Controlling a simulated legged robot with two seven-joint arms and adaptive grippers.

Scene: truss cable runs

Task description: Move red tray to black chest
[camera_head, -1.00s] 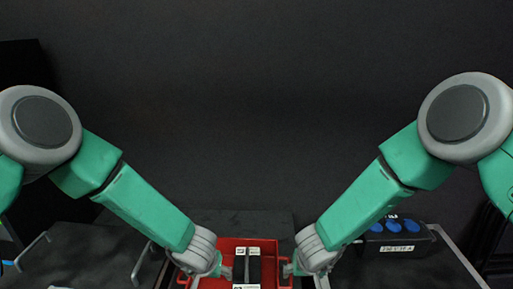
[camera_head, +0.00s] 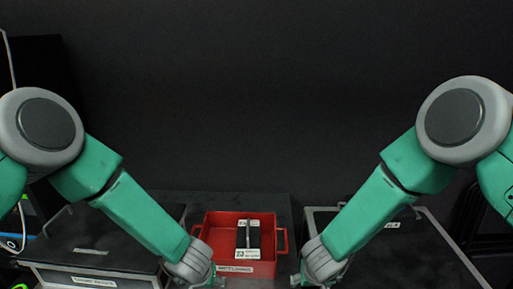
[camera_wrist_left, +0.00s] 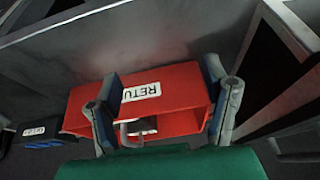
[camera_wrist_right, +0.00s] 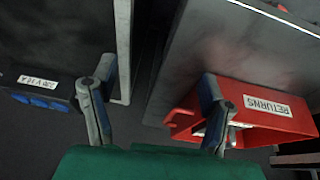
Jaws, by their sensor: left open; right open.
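The red tray (camera_head: 214,266) stands upright in the middle of the head view, with a side handle at each end and a white label on its near wall. Black pieces with white labels (camera_head: 248,238) are inside it. My left gripper (camera_head: 212,282) and right gripper (camera_head: 299,280) are both open, just nearer to me than the tray and apart from it. The tray also shows in the left wrist view (camera_wrist_left: 180,88) and the right wrist view (camera_wrist_right: 228,90). A black chest (camera_head: 70,250) with metal handles and a front label lies at the left.
A dark surface with a grey edge (camera_head: 400,262) stands at the right. A black box with blue sockets (camera_wrist_right: 45,97) shows in the right wrist view; my right arm mostly hides it in the head view. Dark bare surface lies behind the tray.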

